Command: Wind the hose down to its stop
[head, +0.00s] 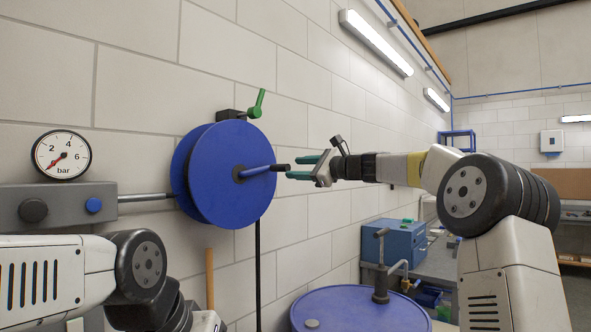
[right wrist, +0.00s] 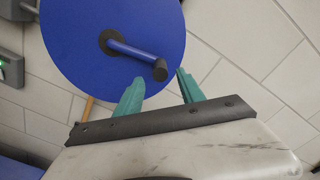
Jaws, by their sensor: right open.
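The blue hose reel (head: 228,205) is mounted on the wall left of centre and also fills the upper left of the right wrist view (right wrist: 75,45). Its blue crank arm (head: 257,171) sticks out from the hub and ends in a black grip (head: 280,168). The black hose (head: 258,275) hangs straight down from the reel; its lower end is out of view. My right gripper (head: 291,167) is open and empty, its teal fingertips just short of the grip. In the right wrist view the grip (right wrist: 160,71) lies just ahead of and between the fingertips (right wrist: 160,84). My left gripper is out of view.
A green lever (head: 257,104) stands above the reel. A pressure gauge (head: 62,155) sits on a grey unit (head: 65,204) at left. A blue drum (head: 355,312) with a pump stands below my right arm. A blue box (head: 393,245) is on the bench behind.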

